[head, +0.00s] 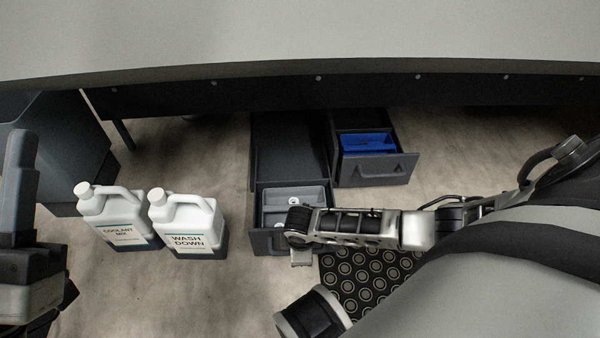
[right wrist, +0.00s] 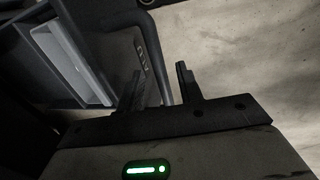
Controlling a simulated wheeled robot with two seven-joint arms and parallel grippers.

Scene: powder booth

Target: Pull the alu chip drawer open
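The drawer (head: 262,240) under the bench is pulled out, with a light grey bin (head: 300,194) inside; in the right wrist view its dark front carries a partly hidden label (right wrist: 142,62) that seems to read ALU. Its bar handle (right wrist: 161,75) runs down between the two fingers of my right gripper (right wrist: 158,72). The fingers stand apart, with a gap visible beside the bar. In the head view my right wrist covers the drawer's front and hides the handle and fingers. My left arm's end (head: 20,160) is at the left edge, away from the drawers; its finger state is unclear.
A second drawer (head: 375,170) with blue contents (head: 366,144) stands open to the right. Two white jugs, COOLANT MIX (head: 117,212) and WASH DOWN (head: 187,220), stand on the floor at left. A dotted black mat (head: 365,280) lies in front. The bench edge (head: 300,75) overhangs.

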